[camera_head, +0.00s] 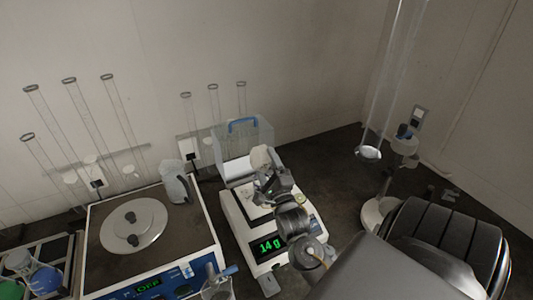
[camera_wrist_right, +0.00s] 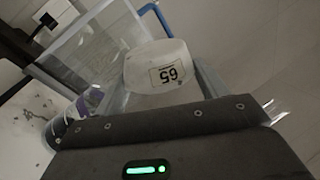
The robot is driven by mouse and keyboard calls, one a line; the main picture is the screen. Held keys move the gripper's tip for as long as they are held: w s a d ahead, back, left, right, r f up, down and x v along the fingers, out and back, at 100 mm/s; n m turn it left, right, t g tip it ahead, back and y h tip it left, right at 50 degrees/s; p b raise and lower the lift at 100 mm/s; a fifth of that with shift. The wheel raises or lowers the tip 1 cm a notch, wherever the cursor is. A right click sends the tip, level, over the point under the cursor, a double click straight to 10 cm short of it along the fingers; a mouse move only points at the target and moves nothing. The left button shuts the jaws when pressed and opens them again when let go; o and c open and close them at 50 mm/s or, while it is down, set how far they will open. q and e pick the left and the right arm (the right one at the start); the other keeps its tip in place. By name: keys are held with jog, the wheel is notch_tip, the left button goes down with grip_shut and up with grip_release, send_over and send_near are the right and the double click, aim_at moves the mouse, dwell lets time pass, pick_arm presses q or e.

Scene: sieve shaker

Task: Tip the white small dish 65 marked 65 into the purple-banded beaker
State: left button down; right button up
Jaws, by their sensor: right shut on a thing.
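The white small dish 65 (camera_head: 260,157) is in my right gripper (camera_head: 268,176), above the back of the balance in the head view. In the right wrist view the dish (camera_wrist_right: 162,68) shows its label "65" upside down, and the right gripper (camera_wrist_right: 165,100) is shut on it. A clear vessel with a purple band (camera_wrist_right: 86,103), which looks like the purple-banded beaker, stands left of the gripper in the right wrist view. In the head view my gripper and arm seem to hide it. The dish's contents are not visible. My left gripper is not in view.
The balance (camera_head: 238,222) reads 14 g, with a clear box with a blue handle (camera_head: 266,135) behind it. The sieve shaker (camera_head: 152,262) stands to the left, showing OFF. A stand (camera_head: 377,212) is at the right.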

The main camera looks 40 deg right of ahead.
aim_at(257, 164)
jog(key=shift+w+a+r+n+t+y+p, duration=0.15)
jog(key=shift+r+n+y+p, duration=0.15)
jog(key=shift+n, duration=0.3)
jog(key=shift+s+a+r+n+t+y+p, duration=0.1)
jog(key=shift+a+r+n+t+y+p, duration=0.1)
jog(key=shift+n+p, duration=0.3)
jog(key=n, duration=0.1)
jog(key=n+y, duration=0.1)
jog(key=n, duration=0.1)
jog(key=shift+w+a+r+p, duration=0.15)
jog(key=shift+a+p, duration=0.1)
jog(key=shift+p, duration=0.15)
jog(key=shift+y, duration=0.3)
jog(key=shift+a, duration=0.1)
jog(key=shift+n, duration=0.3)
jog(key=n+p, duration=0.1)
jog(key=n, duration=0.1)
jog(key=a+r+n+y+p, duration=0.1)
jog(key=n+p, duration=0.1)
jog(key=shift+w+r, duration=0.15)
jog(key=shift+w, duration=0.05)
jog(key=shift+a+n+y+p, duration=0.2)
jog(key=shift+n+y+p, duration=0.2)
jog(key=shift+n+y, duration=0.3)
jog(key=shift+w, duration=0.1)
